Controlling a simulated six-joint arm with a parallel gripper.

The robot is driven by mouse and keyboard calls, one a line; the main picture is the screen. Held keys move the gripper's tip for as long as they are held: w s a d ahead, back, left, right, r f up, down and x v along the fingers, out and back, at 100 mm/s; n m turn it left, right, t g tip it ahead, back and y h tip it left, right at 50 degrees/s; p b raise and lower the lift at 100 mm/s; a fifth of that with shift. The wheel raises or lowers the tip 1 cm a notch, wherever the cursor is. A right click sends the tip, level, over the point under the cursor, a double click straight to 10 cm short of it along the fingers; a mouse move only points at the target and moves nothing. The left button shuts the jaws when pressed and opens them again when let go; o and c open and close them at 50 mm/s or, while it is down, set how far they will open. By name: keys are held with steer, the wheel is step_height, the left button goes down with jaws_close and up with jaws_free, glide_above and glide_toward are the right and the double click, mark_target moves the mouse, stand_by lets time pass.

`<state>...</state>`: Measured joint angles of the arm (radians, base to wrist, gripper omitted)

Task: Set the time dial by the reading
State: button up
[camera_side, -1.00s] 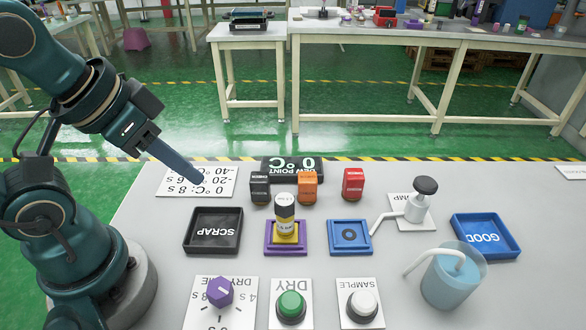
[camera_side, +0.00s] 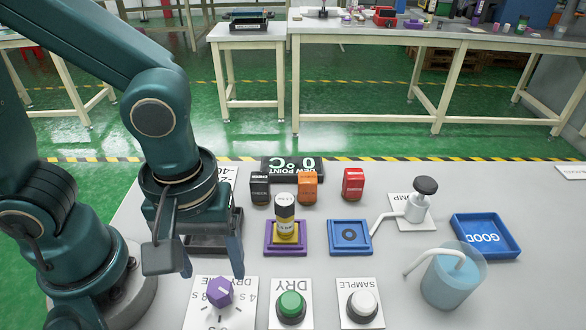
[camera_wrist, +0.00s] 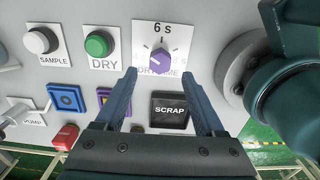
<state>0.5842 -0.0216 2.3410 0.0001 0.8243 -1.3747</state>
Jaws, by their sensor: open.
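The purple time dial (camera_side: 219,291) sits on a white plate marked with times at the front left; part of the plate is hidden by my gripper. In the wrist view, the dial (camera_wrist: 161,58) lies below the "6 s" mark. Its white pointer line is too small to read surely. My gripper (camera_side: 212,268) is open and points down above the dial, apart from it. In the wrist view, the dial appears between and just beyond my fingertips (camera_wrist: 158,72). The dew point display (camera_side: 292,167) reads 0 °C. The white time card (camera_side: 226,178) is mostly hidden behind my arm.
Right of the dial are the green DRY button (camera_side: 291,305) and white SAMPLE button (camera_side: 362,304).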

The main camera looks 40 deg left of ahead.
mark_target(219, 287)
steer(key=shift+f, duration=2.5)
jaws_close()
